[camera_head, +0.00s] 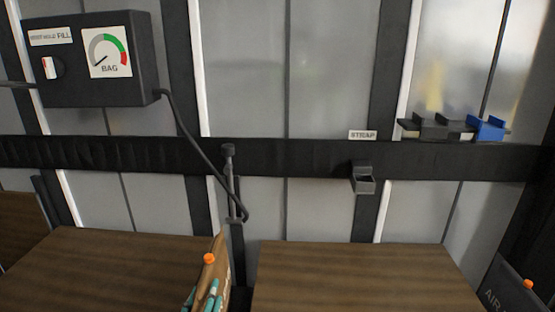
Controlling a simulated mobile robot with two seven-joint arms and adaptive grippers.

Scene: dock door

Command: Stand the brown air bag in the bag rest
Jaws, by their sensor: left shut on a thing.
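The brown air bag (224,254) shows at the bottom centre, seen nearly edge-on and slightly tilted, with an orange valve cap (209,258) near its top. My left gripper (204,293), with teal fingers, is shut on the bag near its visible lower part. The bag stands up in front of the gap between two wood-topped loads; its lower end is out of the picture. I cannot make out a bag rest for certain. A dark panel lettered "AIR" (506,288) with an orange cap is cut off at the bottom right. My right gripper is not in view.
Wooden tops (110,265) and (360,277) lie left and right of a narrow gap. A fill box (85,60) with a gauge hangs at the upper left, its hose running to an inflator nozzle (229,160). A black strap (290,157) crosses the wall, with a buckle (364,178).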

